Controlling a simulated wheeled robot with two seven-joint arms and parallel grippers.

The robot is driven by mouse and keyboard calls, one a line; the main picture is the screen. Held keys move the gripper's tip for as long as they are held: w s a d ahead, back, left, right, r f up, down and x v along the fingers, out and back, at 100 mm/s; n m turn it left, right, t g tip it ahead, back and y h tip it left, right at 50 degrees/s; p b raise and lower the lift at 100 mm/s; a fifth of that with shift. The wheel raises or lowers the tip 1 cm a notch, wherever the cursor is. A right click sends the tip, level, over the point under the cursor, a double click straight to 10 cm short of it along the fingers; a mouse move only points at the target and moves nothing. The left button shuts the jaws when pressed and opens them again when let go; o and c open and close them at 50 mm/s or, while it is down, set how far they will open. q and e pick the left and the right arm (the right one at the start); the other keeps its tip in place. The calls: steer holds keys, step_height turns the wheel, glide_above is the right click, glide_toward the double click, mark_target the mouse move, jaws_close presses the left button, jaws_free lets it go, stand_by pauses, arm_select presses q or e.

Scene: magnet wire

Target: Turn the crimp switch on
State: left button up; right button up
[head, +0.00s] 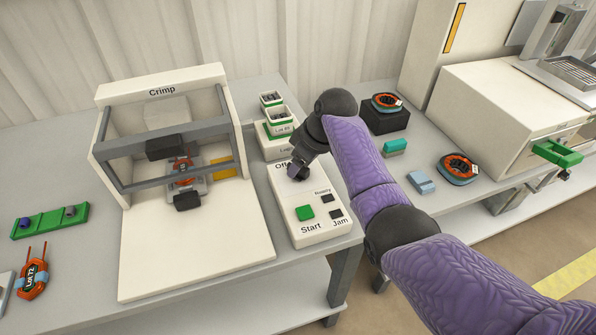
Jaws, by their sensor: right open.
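The white control box (318,236) stands to the right of the crimp machine (170,92) on the grey table. It has a green Start button (305,212) and small dark parts marked Rotary and Jam. Near its far end is a label that reads "Off", partly covered by my right gripper (298,173). My right gripper points down at this far end, open, with its fingertips close to the panel. The crimp switch is hidden or cannot be told apart from the dark fingertips. Whether they touch it is unclear. My left gripper is out of view.
Stacked lot bins (279,131) stand just behind the control box. Orange coils (459,168), a teal block (395,146) and a light blue block (421,182) lie to the right, beyond my arm. A green rack (48,222) and an orange Lot 72 piece (33,278) lie at left.

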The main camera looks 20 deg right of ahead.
steer(key=shift+w+a+f, duration=0.2)
steer(key=shift+f, duration=0.45)
steer(key=shift+r, duration=0.1)
steer(key=c, duration=0.6)
jaws_close()
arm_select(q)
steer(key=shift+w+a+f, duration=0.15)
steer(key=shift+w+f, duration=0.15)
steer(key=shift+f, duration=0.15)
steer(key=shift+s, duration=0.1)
